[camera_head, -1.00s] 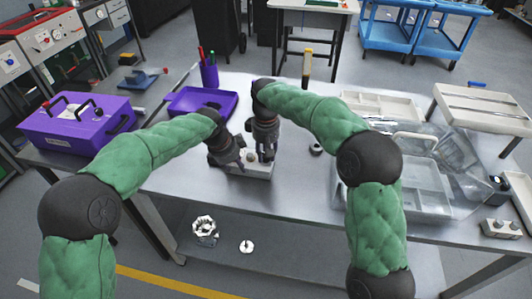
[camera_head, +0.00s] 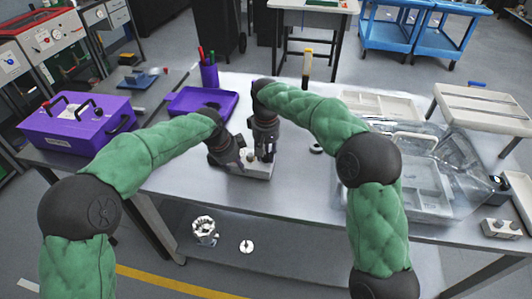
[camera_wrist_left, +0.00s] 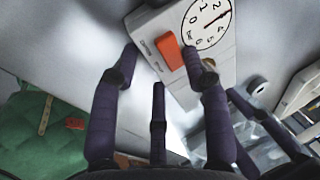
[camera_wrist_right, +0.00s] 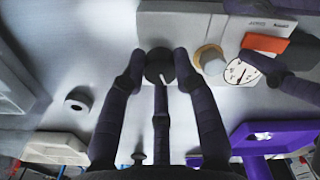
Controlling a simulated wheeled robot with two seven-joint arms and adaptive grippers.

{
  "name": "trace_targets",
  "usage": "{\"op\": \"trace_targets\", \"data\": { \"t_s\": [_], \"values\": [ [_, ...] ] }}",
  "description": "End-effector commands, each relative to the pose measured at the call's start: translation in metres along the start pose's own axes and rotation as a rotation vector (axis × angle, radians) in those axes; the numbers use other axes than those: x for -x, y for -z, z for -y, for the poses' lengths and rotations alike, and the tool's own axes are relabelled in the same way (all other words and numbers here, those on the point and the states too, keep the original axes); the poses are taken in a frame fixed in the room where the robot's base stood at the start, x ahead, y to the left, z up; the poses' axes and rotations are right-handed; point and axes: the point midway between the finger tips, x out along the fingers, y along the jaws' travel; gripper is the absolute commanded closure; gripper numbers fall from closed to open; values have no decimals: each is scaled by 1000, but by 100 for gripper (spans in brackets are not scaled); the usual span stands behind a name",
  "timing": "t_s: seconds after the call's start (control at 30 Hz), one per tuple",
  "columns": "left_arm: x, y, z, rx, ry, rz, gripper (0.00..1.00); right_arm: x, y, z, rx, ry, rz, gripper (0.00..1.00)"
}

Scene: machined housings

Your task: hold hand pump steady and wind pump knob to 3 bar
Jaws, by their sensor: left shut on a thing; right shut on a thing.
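The hand pump (camera_head: 262,174) is a pale box on the grey table in the head view, mostly hidden by my grippers. In the left wrist view my left gripper (camera_wrist_left: 165,68) is shut on the pump body (camera_wrist_left: 151,25) around its orange part (camera_wrist_left: 168,50). In the right wrist view my right gripper (camera_wrist_right: 159,72) is shut on the black pump knob (camera_wrist_right: 158,62), which has a white mark. A tan round part (camera_wrist_right: 208,58) sits beside it.
A purple tray (camera_head: 184,101) and a pen cup (camera_head: 209,74) stand behind on the left. A purple case (camera_head: 72,130) is farther left. Clear bins (camera_head: 425,205) occupy the right side. The table front is clear.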

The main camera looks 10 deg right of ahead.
Motion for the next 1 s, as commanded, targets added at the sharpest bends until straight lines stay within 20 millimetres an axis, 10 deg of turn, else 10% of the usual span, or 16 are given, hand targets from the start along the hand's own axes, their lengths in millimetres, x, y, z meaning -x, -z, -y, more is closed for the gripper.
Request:
{"op": "trace_targets", "data": {
  "t_s": [0.03, 0.07, 0.13, 0.57, 1.0],
  "values": [
    [-11, -2, -8, 3, -24, 3, 100, -4, -4, 0, 2, -1, 16, 100],
    [-11, -2, -8, 2, -24, 3, 100, -4, -4, 0, 2, -1, 16, 67],
    [-11, -2, -8, 2, -24, 3, 100, -4, -4, 0, 2, -1, 15, 47],
    [-11, -1, -9, 0, -25, 2, 100, 4, -1, 0, 2, -1, 5, 46],
    [-11, -1, -9, -1, -26, 2, 100, 80, -2, 0, 1, 0, 2, 46]
  ]
}}
